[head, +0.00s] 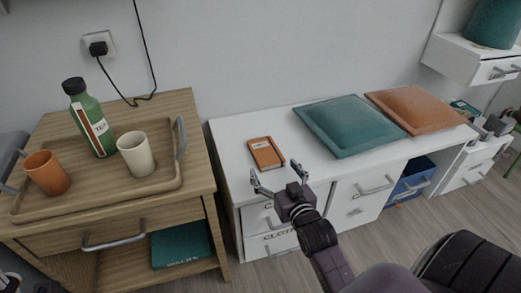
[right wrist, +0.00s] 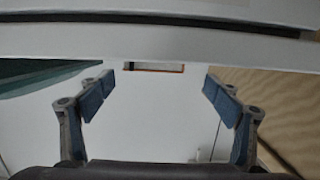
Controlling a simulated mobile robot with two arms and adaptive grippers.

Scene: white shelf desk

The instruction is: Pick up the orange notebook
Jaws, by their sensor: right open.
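The orange notebook (head: 266,153) lies flat on the white desk top (head: 228,150), left of the teal cushion. It has a pale label and a dark edge band. My right gripper (head: 275,175) is open and empty, at the desk's front edge, with its fingers pointing towards the notebook but apart from it. In the right wrist view, a thin orange-edged strip of the notebook (right wrist: 153,67) shows between the open fingers (right wrist: 158,84), just past the white desk edge. Most of the notebook is hidden there. My left gripper is not in view.
A teal cushion (head: 350,125) and an orange cushion (head: 415,108) lie on the desk at right. A wooden cabinet (head: 180,105) at left bears a tray (head: 108,205) with a green bottle (head: 91,118), a cream cup (head: 137,155) and an orange cup (head: 46,173). The desk around the notebook is clear.

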